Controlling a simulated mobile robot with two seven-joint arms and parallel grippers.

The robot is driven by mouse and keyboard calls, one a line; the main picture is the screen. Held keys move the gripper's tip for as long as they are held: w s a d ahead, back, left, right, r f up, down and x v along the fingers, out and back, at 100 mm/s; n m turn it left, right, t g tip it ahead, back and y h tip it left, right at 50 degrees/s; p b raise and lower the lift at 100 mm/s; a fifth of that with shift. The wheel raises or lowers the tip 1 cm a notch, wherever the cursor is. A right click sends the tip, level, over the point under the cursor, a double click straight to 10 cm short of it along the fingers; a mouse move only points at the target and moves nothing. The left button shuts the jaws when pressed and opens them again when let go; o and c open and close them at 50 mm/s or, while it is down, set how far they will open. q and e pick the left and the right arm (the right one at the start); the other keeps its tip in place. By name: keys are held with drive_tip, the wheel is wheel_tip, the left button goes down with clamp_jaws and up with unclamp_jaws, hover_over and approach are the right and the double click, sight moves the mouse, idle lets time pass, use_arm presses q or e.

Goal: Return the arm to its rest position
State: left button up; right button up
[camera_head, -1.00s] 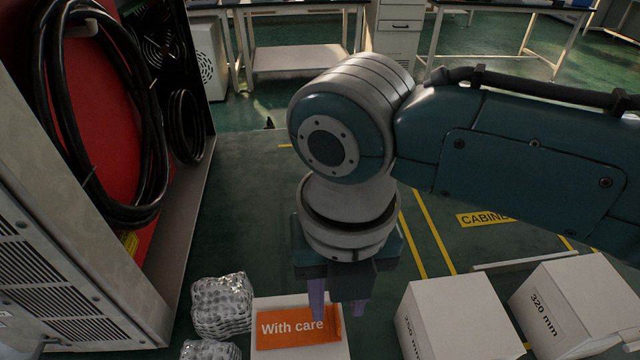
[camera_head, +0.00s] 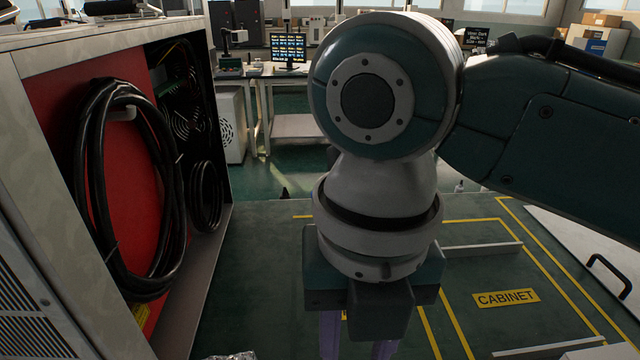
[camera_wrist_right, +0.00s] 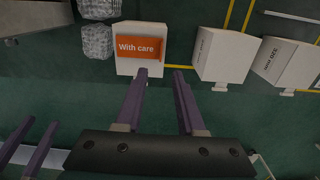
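My right arm comes in from the right in the head view, with its wrist pointing down. My right gripper (camera_head: 358,340) has two purple fingers cut off by the bottom edge there. In the right wrist view the right gripper (camera_wrist_right: 159,72) is open, its fingers apart with nothing between them. It hangs above the floor near a white box with an orange "With care" label (camera_wrist_right: 139,48). Two more purple fingers at the left edge of that view look like my left gripper (camera_wrist_right: 35,138), apart and empty. My left arm is not in the head view.
An open cabinet (camera_head: 75,45) with a black cable coil (camera_head: 100,190) stands at left. Two white boxes (camera_wrist_right: 220,57) (camera_wrist_right: 288,62) and silvery bubble-wrapped packs (camera_wrist_right: 97,42) are on the floor. A marked "CABINET" floor area (camera_head: 505,298) lies right, with a white panel (camera_head: 590,250) beyond.

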drive_tip(key=s+a+m+t+y+p, duration=0.2)
drive_tip(key=s+m+y, duration=0.35)
drive_tip(key=m, duration=1.05)
drive_tip(key=s+d+r+m+t+h+p, duration=0.1)
drive_tip(key=s+d+m+h, duration=0.25)
drive_tip(key=d+m, duration=0.5)
drive_tip(key=s+d+r+m+t+h+p, duration=0.15)
drive_tip(key=s+d+m, duration=0.25)
drive_tip(key=d+m, duration=0.4)
wheel_tip(320, 180, up, 37)
drive_tip(key=m+p, duration=0.1)
drive_tip(key=p, duration=3.6)
drive_tip(key=shift+s+a+r+g, duration=0.15)
drive_tip(key=shift+a+g, duration=0.15)
drive_tip(key=shift+g, duration=0.15)
drive_tip(key=shift+c, duration=0.2)
